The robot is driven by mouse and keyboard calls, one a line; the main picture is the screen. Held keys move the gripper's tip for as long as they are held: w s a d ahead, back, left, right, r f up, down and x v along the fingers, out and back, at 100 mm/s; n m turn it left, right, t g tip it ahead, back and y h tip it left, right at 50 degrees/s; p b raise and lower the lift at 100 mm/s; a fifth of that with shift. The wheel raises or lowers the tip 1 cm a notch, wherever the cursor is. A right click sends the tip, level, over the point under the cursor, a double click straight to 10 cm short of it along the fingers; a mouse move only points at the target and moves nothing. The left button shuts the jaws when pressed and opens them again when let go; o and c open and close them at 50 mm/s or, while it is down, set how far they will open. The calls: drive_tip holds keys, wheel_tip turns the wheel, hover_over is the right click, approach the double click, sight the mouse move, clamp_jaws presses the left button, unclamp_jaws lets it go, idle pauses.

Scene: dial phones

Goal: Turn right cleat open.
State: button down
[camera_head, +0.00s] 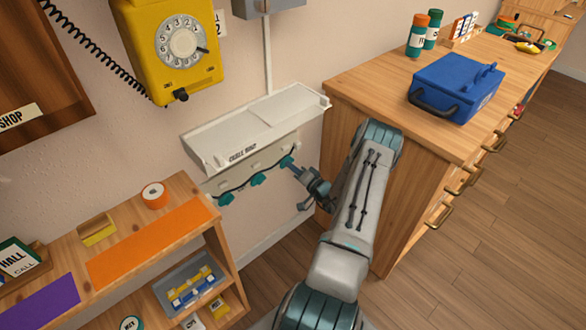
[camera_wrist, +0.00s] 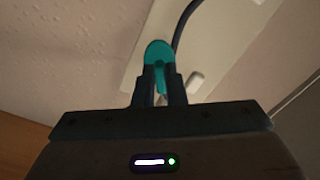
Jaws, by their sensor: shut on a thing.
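The right cleat (camera_head: 287,162) is a small teal lever on a pale wall plate (camera_head: 243,172), under a white ledge. Two more teal cleats, a middle one (camera_head: 258,179) and a left one (camera_head: 226,198), sit to its left along a dark cord. My gripper (camera_head: 293,168) reaches the right cleat from the lower right. In the wrist view, my gripper (camera_wrist: 160,80) is shut on the teal cleat (camera_wrist: 158,52), whose rounded top shows above the fingers. Its lower part is partly hidden between them. The cleat's exact turn is hard to tell.
The white ledge (camera_head: 255,125) juts out just above the cleats. A wooden cabinet (camera_head: 350,120) stands close on the right, with a blue case (camera_head: 455,88) on top. A low wooden shelf (camera_head: 150,240) is at left. A yellow dial phone (camera_head: 175,45) hangs above.

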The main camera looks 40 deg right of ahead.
drive_tip(key=c, duration=1.5)
unclamp_jaws()
drive_tip(key=s, duration=0.9)
drive_tip(key=s+d, duration=0.1)
drive_tip(key=s, duration=0.3)
drive_tip(key=shift+s+p, duration=0.35)
